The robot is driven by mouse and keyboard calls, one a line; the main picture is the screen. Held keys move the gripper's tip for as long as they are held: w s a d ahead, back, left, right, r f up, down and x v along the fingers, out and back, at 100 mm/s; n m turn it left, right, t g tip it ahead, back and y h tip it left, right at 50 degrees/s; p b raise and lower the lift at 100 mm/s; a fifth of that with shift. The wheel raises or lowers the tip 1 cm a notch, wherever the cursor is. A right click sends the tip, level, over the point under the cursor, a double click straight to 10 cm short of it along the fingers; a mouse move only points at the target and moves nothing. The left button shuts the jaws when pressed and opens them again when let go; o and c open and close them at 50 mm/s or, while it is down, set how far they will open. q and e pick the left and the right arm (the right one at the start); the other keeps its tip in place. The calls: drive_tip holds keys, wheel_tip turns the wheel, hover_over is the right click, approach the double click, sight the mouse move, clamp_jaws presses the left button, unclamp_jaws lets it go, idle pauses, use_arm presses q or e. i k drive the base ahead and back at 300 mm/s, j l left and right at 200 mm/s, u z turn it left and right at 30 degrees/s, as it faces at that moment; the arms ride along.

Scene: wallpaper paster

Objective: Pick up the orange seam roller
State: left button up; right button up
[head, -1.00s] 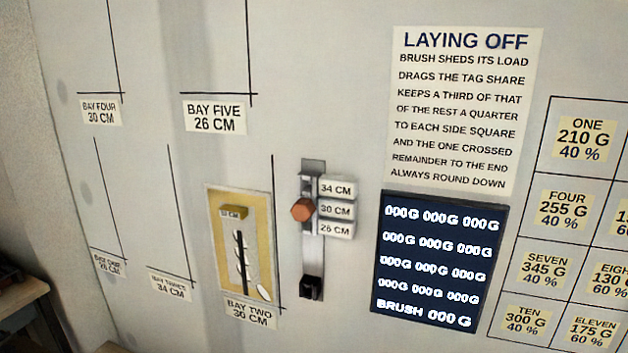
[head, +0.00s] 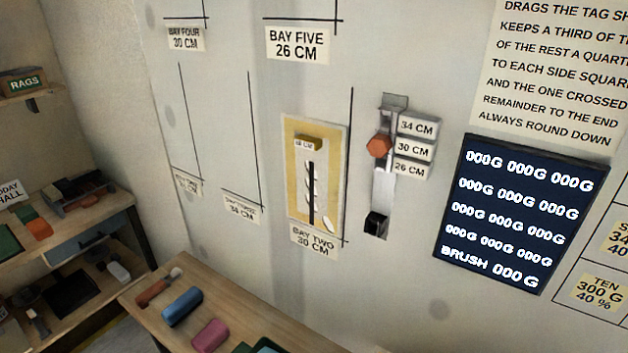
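A small orange-brown tool (head: 157,288) with a handle shape and a pale end lies at the back left of the wooden table at the bottom. It may be the orange seam roller, but it is too small to be sure. An orange block-like thing (head: 39,229) also sits on the left bench; I cannot tell what it is. Neither of my grippers is in view.
A blue roll (head: 182,307) and a pink block (head: 211,335) lie on the table (head: 140,308) beside the orange-brown tool. The left bench (head: 95,222) holds several items above a cluttered lower shelf. The wall carries a dark board (head: 515,215) and a slider with an orange knob (head: 378,146).

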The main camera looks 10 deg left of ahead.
sight(141, 300)
drive_tip(key=j+u, duration=0.2)
drive_tip(key=u, duration=0.25)
drive_tip(key=j+u, duration=0.2)
drive_tip(key=u, duration=0.25)
drive_tip(key=j+u, duration=0.2)
drive_tip(key=u, duration=0.25)
